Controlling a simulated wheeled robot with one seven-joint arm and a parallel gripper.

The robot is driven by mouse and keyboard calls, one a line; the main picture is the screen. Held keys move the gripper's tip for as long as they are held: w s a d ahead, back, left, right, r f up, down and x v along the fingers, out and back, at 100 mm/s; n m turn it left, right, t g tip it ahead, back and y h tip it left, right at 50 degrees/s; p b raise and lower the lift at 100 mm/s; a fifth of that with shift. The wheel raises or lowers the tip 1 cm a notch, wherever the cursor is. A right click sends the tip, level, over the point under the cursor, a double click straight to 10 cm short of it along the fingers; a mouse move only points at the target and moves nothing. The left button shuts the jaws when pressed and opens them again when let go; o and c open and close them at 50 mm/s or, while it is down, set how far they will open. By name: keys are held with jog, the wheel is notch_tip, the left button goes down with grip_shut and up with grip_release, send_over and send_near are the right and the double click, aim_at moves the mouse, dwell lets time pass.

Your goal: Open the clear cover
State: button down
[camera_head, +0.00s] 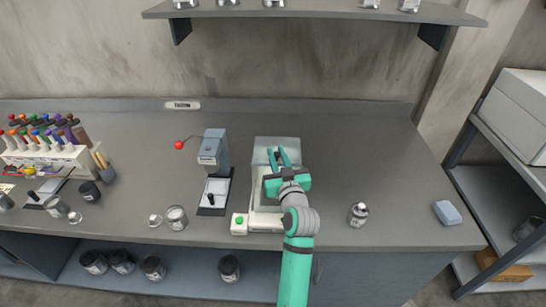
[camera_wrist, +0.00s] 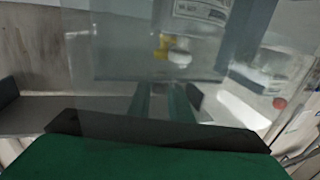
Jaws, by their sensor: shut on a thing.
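The clear cover (camera_head: 262,147) belongs to a cream bench machine (camera_head: 264,221) right of the middle of the counter. In the wrist view the cover (camera_wrist: 115,45) fills much of the upper picture as a see-through pane. A yellow and white part (camera_wrist: 172,50) shows behind it. My gripper (camera_head: 279,155) reaches over the machine from the front, fingers pointing to the back. The fingers (camera_wrist: 166,100) are close together on the cover; the exact contact is hard to see. How far the cover is raised cannot be told.
A grey press (camera_head: 213,152) with a red-knobbed lever (camera_head: 179,145) stands close on the left. A small bottle (camera_head: 358,214) and a blue block (camera_head: 447,212) are on the right. A tube rack (camera_head: 45,157) is far left. A shelf (camera_head: 310,12) hangs above.

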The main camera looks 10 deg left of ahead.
jog(key=c, duration=1.6)
grip_release()
jog(key=v, duration=1.1)
